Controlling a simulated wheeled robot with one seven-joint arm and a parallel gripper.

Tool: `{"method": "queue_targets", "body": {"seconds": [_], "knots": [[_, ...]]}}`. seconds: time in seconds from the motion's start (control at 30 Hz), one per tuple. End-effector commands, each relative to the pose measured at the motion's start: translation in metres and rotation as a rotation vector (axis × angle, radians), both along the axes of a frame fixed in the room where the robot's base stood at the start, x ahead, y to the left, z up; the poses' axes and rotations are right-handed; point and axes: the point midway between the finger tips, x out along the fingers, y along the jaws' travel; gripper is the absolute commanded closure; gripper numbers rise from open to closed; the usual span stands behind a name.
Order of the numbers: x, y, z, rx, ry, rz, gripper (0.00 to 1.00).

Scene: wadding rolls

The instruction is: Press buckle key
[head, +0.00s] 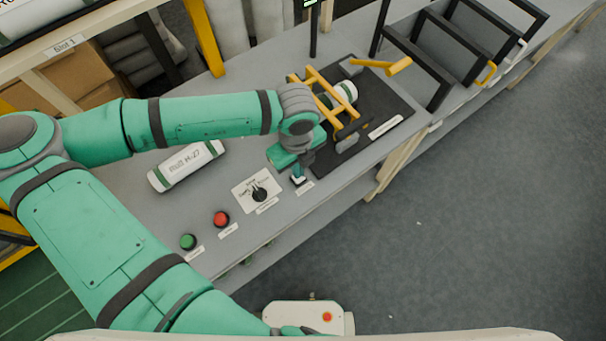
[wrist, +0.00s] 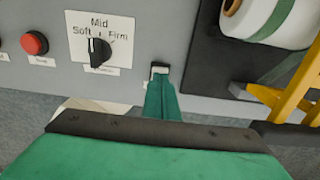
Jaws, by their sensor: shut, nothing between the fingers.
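In the head view my gripper (head: 299,176) points down at the bench edge, over the key's spot beside a small white label (head: 305,188).
Left of the key are a Soft-Mid-Firm dial (head: 259,194), a red button (head: 221,218) and a green button (head: 187,241). A wrapped roll (head: 187,165) lies behind them. A yellow frame (head: 322,93) stands over another roll (head: 345,91) on a black mat (head: 391,104) to the right.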

Motion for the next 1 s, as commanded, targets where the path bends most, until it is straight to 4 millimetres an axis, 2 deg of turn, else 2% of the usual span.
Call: {"method": "queue_targets", "body": {"seconds": [0.37,1.0], "knots": [[0.000,0.000,-0.001,0.000,0.000,0.000,1.00],[0.000,0.000,-0.018,-0.001,-0.001,0.000,1.00]]}}
